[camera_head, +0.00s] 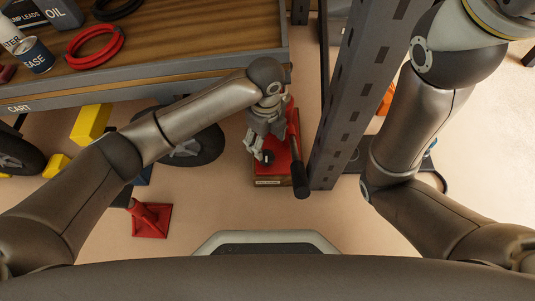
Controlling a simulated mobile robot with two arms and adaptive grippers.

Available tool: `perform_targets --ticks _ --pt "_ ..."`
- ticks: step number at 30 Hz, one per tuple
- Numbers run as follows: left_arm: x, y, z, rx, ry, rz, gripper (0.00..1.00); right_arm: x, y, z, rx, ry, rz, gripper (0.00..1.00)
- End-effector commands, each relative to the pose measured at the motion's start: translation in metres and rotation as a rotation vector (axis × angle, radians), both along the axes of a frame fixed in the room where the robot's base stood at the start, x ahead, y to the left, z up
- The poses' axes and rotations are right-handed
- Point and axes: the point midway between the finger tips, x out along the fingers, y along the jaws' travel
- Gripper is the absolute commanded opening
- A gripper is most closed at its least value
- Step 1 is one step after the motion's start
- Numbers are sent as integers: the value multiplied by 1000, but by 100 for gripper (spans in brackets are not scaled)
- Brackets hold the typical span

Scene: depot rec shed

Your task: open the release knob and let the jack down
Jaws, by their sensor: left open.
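A red floor jack (291,150) stands on the floor beside the upright post, with a small pale label on its near end. Its dark handle with a black grip (301,182) leans along its right side. My left gripper (258,151) reaches down over the left part of the jack and is open. A small dark round part, seemingly the release knob (268,157), shows at the fingertips. I cannot tell whether the fingers touch it. My right arm runs up the right side, and its gripper is outside the picture.
A wooden-topped cart (180,35) with cans and a red hose coil stands at the upper left. A slotted grey post (350,100) rises close to the jack's right. A wheel (200,150), yellow blocks (91,123) and a red stand (151,220) are on the floor.

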Motion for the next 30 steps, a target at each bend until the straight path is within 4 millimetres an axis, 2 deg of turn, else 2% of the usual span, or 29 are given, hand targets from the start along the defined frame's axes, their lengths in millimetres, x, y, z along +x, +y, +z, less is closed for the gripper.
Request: perform_targets --ticks 1,3,12,16,24,30 --pt "-1 0 -15 1 1 0 63 -4 0 -11 0 -12 0 0" --pt "-1 0 -27 0 1 0 63 -5 0 -20 0 -16 1 0" --pt "0 0 -69 -1 -1 0 63 -2 0 -54 2 -8 2 0" --pt "0 0 -75 -1 -1 0 63 -2 -1 -58 2 -6 2 0" --pt "0 0 -74 -1 -1 0 63 -1 -1 -57 3 -5 2 0" --pt "0 0 -74 -1 -1 0 39 -1 -1 -57 4 -5 2 0"
